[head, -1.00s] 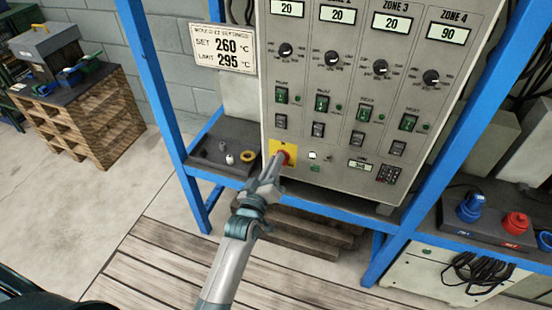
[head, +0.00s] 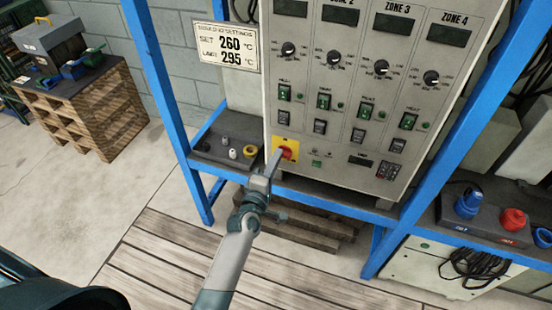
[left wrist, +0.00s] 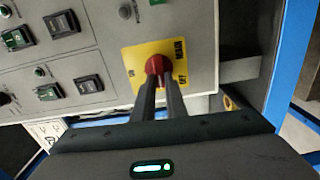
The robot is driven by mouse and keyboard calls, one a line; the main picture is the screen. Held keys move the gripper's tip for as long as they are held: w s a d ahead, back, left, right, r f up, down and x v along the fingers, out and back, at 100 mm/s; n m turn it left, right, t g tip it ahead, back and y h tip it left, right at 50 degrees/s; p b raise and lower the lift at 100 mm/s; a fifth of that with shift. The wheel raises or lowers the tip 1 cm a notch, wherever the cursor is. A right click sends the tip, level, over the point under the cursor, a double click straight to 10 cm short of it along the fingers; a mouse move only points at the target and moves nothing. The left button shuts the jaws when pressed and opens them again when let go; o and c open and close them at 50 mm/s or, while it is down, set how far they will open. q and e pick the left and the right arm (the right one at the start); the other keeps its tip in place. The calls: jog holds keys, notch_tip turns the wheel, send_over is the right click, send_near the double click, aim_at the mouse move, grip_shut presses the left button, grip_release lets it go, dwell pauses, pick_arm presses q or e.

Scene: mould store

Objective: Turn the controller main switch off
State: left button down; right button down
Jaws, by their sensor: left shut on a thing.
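The controller (head: 330,165) is a grey upright panel in a blue frame, with all its zone displays dark. Its main switch (head: 287,149) is a red knob on a yellow plate at the panel's lower left. In the left wrist view the red knob (left wrist: 158,66) sits between my fingertips, on the yellow plate (left wrist: 140,60) with its printed marks. My left gripper (head: 274,160) is shut on the red knob, its two dark fingers on either side. The fingers hide part of the knob. My right gripper is not in view.
A settings sign (head: 226,45) hangs left of the panel. A dark shelf (head: 210,148) with small parts is left of the switch. Blue posts (head: 160,80) flank the panel. Blue and red connectors (head: 513,219) stand at right. A pallet stack (head: 100,110) is far left.

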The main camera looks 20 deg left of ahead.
pick_arm(q)
jog(key=shift+n, duration=0.3)
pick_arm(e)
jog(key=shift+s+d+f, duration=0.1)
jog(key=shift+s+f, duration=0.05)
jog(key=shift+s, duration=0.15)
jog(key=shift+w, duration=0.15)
pick_arm(q)
jog(key=c, duration=1.9)
grip_release()
jog(key=shift+o, duration=0.5)
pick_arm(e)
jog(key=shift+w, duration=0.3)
pick_arm(q)
jog(key=shift+s, duration=0.1)
